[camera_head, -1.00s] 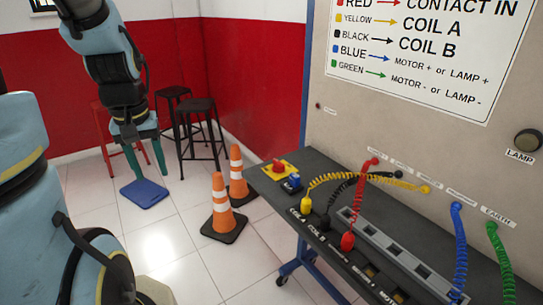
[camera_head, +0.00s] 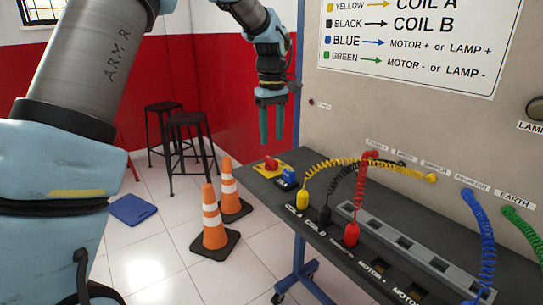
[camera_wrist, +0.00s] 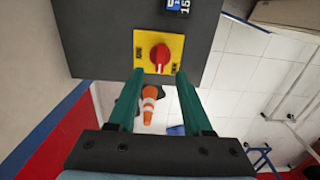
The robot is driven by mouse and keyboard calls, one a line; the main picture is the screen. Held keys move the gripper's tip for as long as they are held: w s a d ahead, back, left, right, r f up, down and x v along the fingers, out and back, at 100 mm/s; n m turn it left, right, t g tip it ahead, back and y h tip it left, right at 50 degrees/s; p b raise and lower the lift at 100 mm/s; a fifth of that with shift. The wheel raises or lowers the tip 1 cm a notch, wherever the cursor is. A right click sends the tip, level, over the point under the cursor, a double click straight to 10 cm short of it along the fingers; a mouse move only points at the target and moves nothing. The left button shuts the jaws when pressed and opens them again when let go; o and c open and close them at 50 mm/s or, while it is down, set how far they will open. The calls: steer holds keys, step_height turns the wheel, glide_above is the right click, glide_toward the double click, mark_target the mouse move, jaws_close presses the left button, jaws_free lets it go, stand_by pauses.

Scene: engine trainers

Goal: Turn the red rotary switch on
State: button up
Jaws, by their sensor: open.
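The red rotary switch (camera_head: 271,163) sits on a yellow square plate (camera_head: 261,170) at the far left end of the dark bench (camera_head: 345,192). In the wrist view the red knob (camera_wrist: 160,55) is on its yellow plate (camera_wrist: 145,40), just beyond my fingertips and roughly between them. My gripper (camera_head: 271,140) points down above the switch in the head view, with its two green fingers apart. In the wrist view my gripper (camera_wrist: 153,76) is open and empty. I cannot tell whether a finger touches the knob.
A blue switch (camera_head: 289,178) sits right beside the red one. Coiled yellow, black and red cables rise from the bench to the upright panel (camera_head: 400,125). Orange cones (camera_head: 212,220) and black stools (camera_head: 190,135) stand on the floor to the left.

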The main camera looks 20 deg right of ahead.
mark_target(271, 159)
step_height(271, 159, down, 7)
steer(key=shift+p, duration=0.5)
steer(key=shift+c, duration=0.3)
jaws_close()
